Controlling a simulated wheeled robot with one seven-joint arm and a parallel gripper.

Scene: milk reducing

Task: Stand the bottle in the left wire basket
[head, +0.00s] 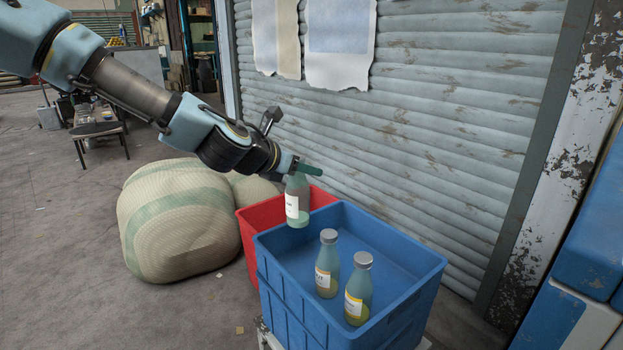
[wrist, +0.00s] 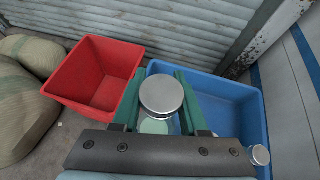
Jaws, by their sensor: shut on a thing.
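My gripper (head: 308,171) is shut on a bottle (head: 297,203) with a white label and pale green contents. The bottle hangs upright, its base near the blue crate's far left rim in the head view. In the wrist view its grey cap (wrist: 162,93) sits between the green fingers (wrist: 160,103). No wire basket shows. The left container is a red plastic crate (head: 251,247), seen empty in the wrist view (wrist: 66,83). The right one is a blue crate (head: 279,302), also in the wrist view (wrist: 233,100). I cannot tell the bottle's exact height above the rims.
Two more capped bottles, one (head: 327,265) beside the other (head: 358,292), stand in the blue crate's near part. A stuffed woven sack (head: 175,220) lies left of the red crate. A ribbed shutter (head: 450,130) closes off the back. The blue crate's far part is clear.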

